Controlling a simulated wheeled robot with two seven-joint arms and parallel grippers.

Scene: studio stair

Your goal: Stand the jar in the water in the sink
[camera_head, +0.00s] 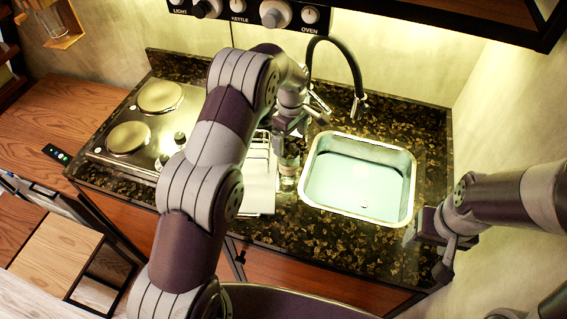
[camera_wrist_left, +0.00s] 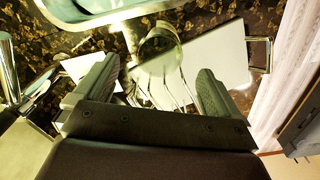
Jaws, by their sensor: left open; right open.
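The glass jar (camera_head: 288,170) stands on the dark speckled counter just left of the sink, beside a wire rack. In the left wrist view the jar (camera_wrist_left: 158,46) appears beyond and between the two fingers. The steel sink (camera_head: 405,212) holds pale bluish water (camera_head: 352,183); its edge also shows in the left wrist view (camera_wrist_left: 95,20). My left gripper (camera_head: 291,128) is open above the jar and partly covers its top in the head view. My right gripper (camera_head: 428,246) is open and empty near the sink's front right corner.
A black faucet (camera_head: 345,52) arches behind the sink. A wire rack (camera_head: 258,150) and a white board (camera_head: 260,192) lie left of the jar. A hob (camera_head: 150,125) is further left. The counter in front of the sink is clear.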

